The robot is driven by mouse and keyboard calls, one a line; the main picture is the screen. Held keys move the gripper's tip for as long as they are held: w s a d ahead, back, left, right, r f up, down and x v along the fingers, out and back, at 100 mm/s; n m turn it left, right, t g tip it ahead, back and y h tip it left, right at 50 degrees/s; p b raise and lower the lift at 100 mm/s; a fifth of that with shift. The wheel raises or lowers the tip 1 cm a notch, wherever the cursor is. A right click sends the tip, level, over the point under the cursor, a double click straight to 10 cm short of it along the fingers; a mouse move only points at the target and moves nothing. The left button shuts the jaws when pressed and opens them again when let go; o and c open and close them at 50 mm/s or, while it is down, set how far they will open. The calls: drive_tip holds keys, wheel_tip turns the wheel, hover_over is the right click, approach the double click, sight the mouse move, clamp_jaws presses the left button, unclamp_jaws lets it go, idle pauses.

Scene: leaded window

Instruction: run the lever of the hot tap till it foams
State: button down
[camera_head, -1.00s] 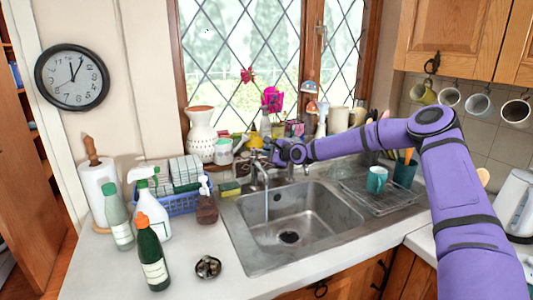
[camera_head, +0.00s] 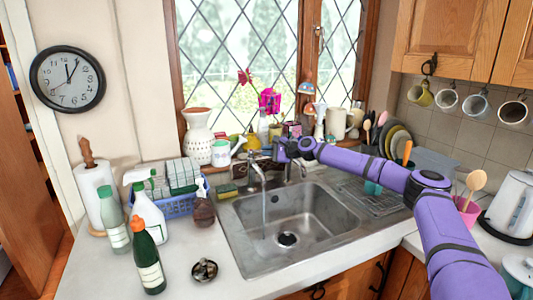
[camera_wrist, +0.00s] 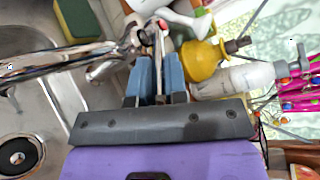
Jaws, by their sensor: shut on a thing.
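The chrome tap (camera_head: 258,172) stands at the back edge of the steel sink (camera_head: 235,222), and a thin pale stream of water (camera_head: 264,208) falls from its spout. I cannot see foam. My gripper (camera_head: 279,150) is at the tap's top, behind the spout. In the wrist view the tap (camera_wrist: 65,62) reaches in from the left, and my gripper's blue fingers (camera_wrist: 160,75) are shut on a slim lever (camera_wrist: 159,50) at its end. A second chrome fitting (camera_head: 297,170) stands to the right.
A soap bottle (camera_head: 203,208) and a blue dish rack (camera_head: 180,207) stand left of the sink. My arm passes over the drainer (camera_head: 385,205) at right. The basin is clear.

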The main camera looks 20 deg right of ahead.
drive_tip(key=shift+w+d+n+g+y, duration=0.2)
drive_tip(key=shift+w+n+g+y, duration=0.15)
drive_tip(key=shift+n+g+y, duration=0.2)
drive_tip(key=c, duration=1.1)
unclamp_jaws()
drive_tip(key=shift+c, duration=0.2)
drive_tip(key=s+r, duration=0.2)
drive_tip(key=s, duration=0.6)
drive_tip(key=s+a+r, duration=0.1)
drive_tip(key=s+r, duration=0.2)
drive_tip(key=s, duration=0.5)
